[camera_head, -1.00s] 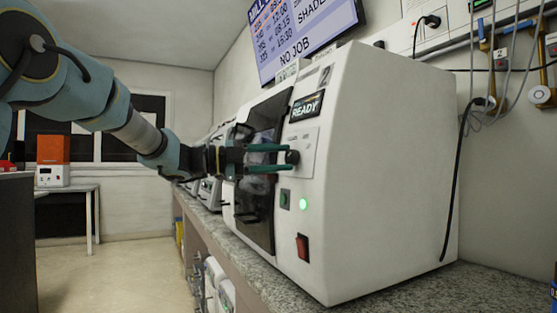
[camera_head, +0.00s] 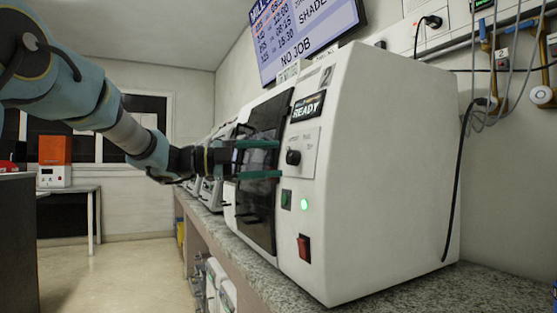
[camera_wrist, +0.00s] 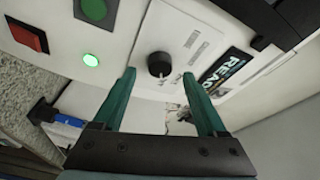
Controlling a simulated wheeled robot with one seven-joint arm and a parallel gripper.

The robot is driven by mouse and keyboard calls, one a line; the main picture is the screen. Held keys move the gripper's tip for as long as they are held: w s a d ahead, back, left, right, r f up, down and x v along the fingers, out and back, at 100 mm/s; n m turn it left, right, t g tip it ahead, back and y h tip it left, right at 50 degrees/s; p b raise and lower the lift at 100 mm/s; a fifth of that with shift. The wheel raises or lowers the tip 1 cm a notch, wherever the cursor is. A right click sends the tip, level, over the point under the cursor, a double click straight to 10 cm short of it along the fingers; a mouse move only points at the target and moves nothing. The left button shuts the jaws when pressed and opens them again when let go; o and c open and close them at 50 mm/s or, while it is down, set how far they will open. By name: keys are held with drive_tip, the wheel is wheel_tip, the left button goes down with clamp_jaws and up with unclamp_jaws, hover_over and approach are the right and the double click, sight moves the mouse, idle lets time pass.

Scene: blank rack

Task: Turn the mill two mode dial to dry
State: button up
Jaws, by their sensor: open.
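Mill two (camera_head: 370,170) is the large white machine marked 2, with a READY display (camera_head: 307,107) on its front. Its black mode dial (camera_head: 293,157) sits on a pale panel below the display. The dial also shows in the wrist view (camera_wrist: 160,64), just beyond and between the fingertips. My gripper (camera_head: 279,159) has green fingers, parted and empty, pointing at the dial with a small gap in front of it. It also shows in the wrist view (camera_wrist: 160,75). The dial's markings are too small to read.
Below the dial are a dark green button (camera_head: 286,199), a lit green lamp (camera_head: 304,204) and a red switch (camera_head: 304,247). A dark door (camera_head: 262,170) lies left of the panel. The mill stands on a speckled counter (camera_head: 480,285). A wall screen (camera_head: 305,35) hangs above.

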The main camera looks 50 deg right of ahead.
drive_tip(key=v, duration=0.8)
